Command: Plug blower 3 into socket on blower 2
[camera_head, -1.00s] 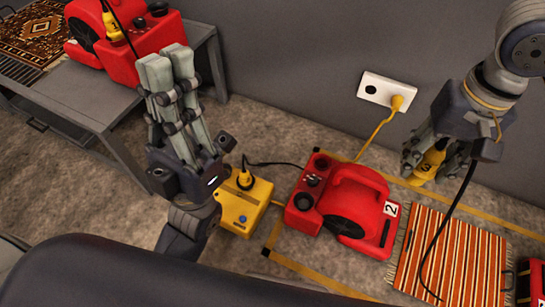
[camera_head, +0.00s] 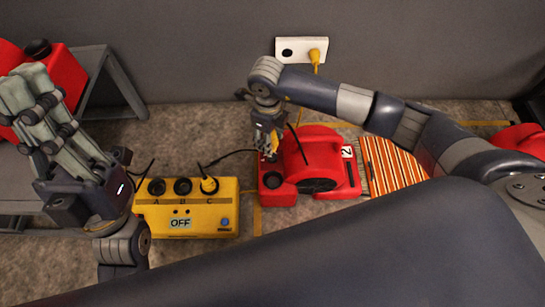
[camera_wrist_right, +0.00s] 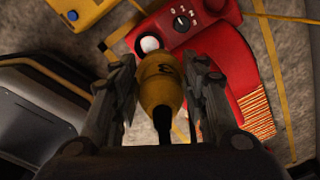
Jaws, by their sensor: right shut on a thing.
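Blower 2 (camera_head: 325,165) is a red unit on the floor right of centre, marked with a 2 label. Its control end faces left; the wrist view shows a dark knob (camera_wrist_right: 181,22) and a pale round fitting (camera_wrist_right: 150,44) there. My right gripper (camera_head: 268,140) is shut on a yellow plug (camera_wrist_right: 160,85) marked 3, its dark cord trailing back. The plug is above blower 2's control end, near the pale fitting; I cannot tell whether they touch. In the head view the gripper partly hides the panel. My left gripper (camera_head: 30,95) is raised at the left; its fingers look close together.
A yellow power box (camera_head: 187,222) reading OFF has sockets A, B, C, with a yellow plug (camera_head: 209,185) in C. A white wall outlet (camera_head: 301,50) holds another yellow plug. A striped rug (camera_head: 392,168) lies right of blower 2. A grey bench (camera_head: 105,85) stands left.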

